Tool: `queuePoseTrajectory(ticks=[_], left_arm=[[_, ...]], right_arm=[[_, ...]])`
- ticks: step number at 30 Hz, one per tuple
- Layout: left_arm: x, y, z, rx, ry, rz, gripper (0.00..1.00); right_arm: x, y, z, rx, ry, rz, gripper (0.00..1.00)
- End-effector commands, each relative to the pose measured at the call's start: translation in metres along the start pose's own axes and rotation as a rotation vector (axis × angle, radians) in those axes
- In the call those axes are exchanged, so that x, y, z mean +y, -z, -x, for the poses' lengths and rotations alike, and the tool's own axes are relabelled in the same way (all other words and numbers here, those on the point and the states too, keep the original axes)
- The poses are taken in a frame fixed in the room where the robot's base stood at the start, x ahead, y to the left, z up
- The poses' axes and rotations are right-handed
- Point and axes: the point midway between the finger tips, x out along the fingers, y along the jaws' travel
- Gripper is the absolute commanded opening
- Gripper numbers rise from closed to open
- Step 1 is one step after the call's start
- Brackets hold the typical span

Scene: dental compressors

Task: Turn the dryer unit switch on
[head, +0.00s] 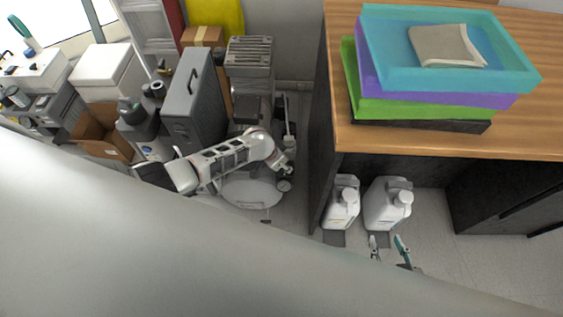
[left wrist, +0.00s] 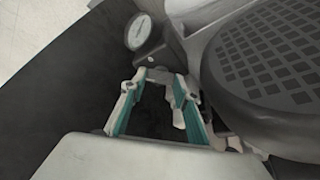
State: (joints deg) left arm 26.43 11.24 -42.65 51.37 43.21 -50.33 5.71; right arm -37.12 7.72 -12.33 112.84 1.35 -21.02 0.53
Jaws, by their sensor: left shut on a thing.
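My left arm reaches over a white round tank (head: 250,192) in the head view. Its gripper (head: 284,170) is beside a small gauge (head: 284,185), with the fingertips hard to make out. In the left wrist view the left gripper (left wrist: 160,88) has its teal-padded fingers either side of a small grey part (left wrist: 160,76), just below the round gauge (left wrist: 138,32) and its dark housing. I cannot tell whether this part is the dryer unit switch. My right gripper (head: 389,248) is open and empty in front of the desk.
A dark grid-topped round cover (left wrist: 262,58) is close right of the left gripper. A tall grey cabinet (head: 194,103) stands behind the arm. Two white jugs (head: 342,204) (head: 386,205) stand under the wooden desk (head: 440,140), which carries stacked trays (head: 430,95).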

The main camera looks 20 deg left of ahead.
Motion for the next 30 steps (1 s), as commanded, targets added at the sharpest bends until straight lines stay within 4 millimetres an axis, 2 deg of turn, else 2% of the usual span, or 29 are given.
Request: queuePoseTrajectory(ticks=[1, 6, 16, 30], left_arm=[[0.003, 0.002, 0.005, -0.001, 0.015, 0.041, 0.09], [0.005, 0.001, 0.003, -0.003, 0.075, 0.19, 0.09], [0.008, 0.0, -0.001, -0.005, 0.191, 0.47, 0.09], [0.009, 0.0, -0.003, -0.005, 0.3, 0.733, 0.09]], right_arm=[[-0.001, 0.004, 0.006, -0.003, 0.004, -0.003, 0.39], [0.002, 0.015, 0.013, -0.004, 0.002, 0.003, 0.39], [0.01, 0.041, 0.019, 0.024, -0.008, 0.011, 0.39], [0.01, 0.033, 0.016, 0.013, -0.008, 0.012, 0.39]])
